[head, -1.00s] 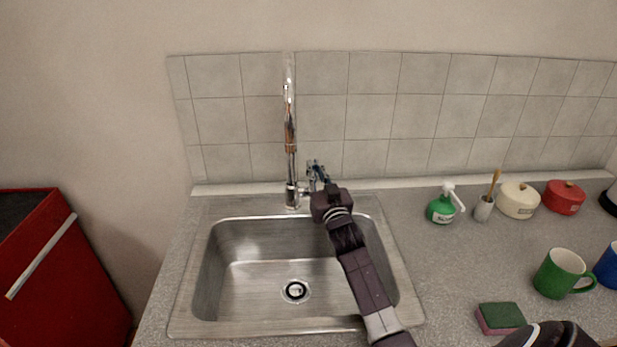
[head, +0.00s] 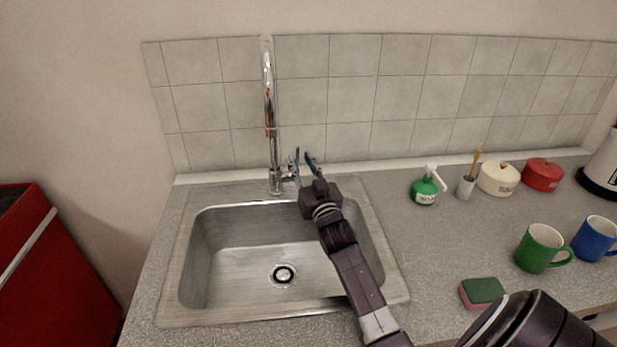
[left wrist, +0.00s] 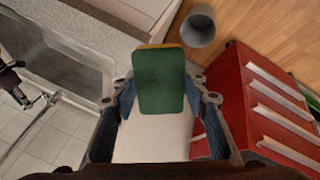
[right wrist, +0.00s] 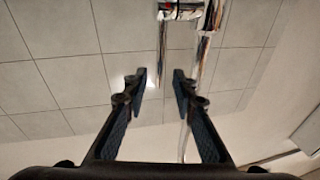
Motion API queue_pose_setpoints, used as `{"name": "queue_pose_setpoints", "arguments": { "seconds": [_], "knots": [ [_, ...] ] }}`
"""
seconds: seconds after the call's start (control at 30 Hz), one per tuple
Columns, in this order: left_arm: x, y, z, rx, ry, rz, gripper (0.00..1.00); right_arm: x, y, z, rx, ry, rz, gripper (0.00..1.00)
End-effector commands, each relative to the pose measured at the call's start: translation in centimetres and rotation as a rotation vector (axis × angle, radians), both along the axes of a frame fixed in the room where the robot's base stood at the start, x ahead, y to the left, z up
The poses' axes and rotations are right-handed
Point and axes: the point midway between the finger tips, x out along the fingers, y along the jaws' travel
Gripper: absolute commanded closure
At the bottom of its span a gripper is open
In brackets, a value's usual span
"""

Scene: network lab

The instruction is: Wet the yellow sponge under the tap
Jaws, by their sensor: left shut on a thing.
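The yellow sponge (left wrist: 158,75) has a green top face and a thin yellow edge in the left wrist view. My left gripper (left wrist: 158,102) is shut on it, with a finger at each side. It is out of the head view. The chrome tap (head: 270,110) stands upright behind the steel sink (head: 225,255), its lever at the lower right of the column. My right gripper (head: 305,162) is open and empty just right of the tap's base, near the lever. In the right wrist view its fingers are apart, with the tap (right wrist: 180,12) beyond them.
A pink-and-green sponge (head: 482,292), a green mug (head: 541,249), a blue mug (head: 595,238) and a green soap bottle (head: 425,188) stand on the counter at right. A red cabinet (head: 45,265) is at left. A grey bin (left wrist: 198,28) stands on the floor.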

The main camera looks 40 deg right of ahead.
Motion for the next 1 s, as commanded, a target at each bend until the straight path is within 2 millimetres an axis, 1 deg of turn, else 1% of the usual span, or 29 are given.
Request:
{"name": "queue_pose_setpoints", "arguments": {
  "seconds": [0.03, 0.2, 0.3, 0.4, 0.6, 1.0],
  "knots": [
    [0.0, 0.0, 0.0, 0.000, 0.000, 0.000, 0.79, -1.2, 0.4, -0.3, 0.001, 0.003, 0.000, 0.75],
    [0.0, 0.0, 0.0, 0.000, 0.000, 0.000, 0.79, -4.5, 1.6, -0.8, 0.001, 0.003, -0.001, 0.75],
    [0.0, 0.0, 0.0, 0.000, 0.000, 0.000, 0.79, -6.0, 2.1, -1.0, 0.001, 0.003, -0.001, 0.75],
    [0.0, 0.0, 0.0, 0.000, 0.000, 0.000, 0.79, -6.9, 2.5, -1.1, 0.001, 0.003, -0.001, 0.75],
    [0.0, 0.0, 0.0, 0.000, 0.000, 0.000, 0.79, -7.6, 2.7, -1.1, 0.000, 0.001, -0.001, 0.75],
    [0.0, 0.0, 0.0, 0.000, 0.000, 0.000, 0.79, -7.5, 2.7, -1.1, 0.000, 0.001, -0.001, 0.75]
  ]
}}
